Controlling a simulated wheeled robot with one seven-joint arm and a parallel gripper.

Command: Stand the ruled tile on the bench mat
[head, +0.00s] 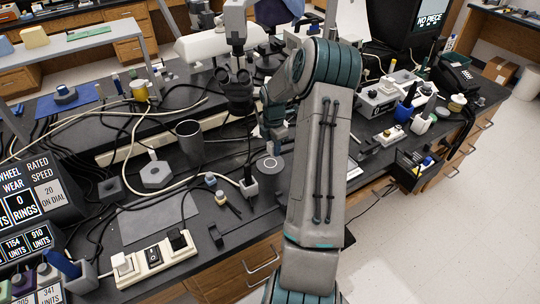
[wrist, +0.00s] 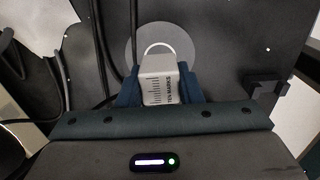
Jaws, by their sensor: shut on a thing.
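The ruled tile (wrist: 159,82) is a pale grey block with dark ruled marks and lettering on its face. It is between the two blue fingers of my gripper (wrist: 158,92) in the wrist view. In the head view my gripper (head: 273,146) is low over the bench, just above a grey round piece with a pale ring (head: 268,176). The tile is hard to make out there. A flat grey sheet, which looks like the bench mat (head: 160,219), lies to the left near the front edge, apart from my gripper.
A white switch strip (head: 153,257) lies in front of the mat. Black cables cross the bench. Small bottles and a black-based post (head: 249,186) stand between mat and gripper.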

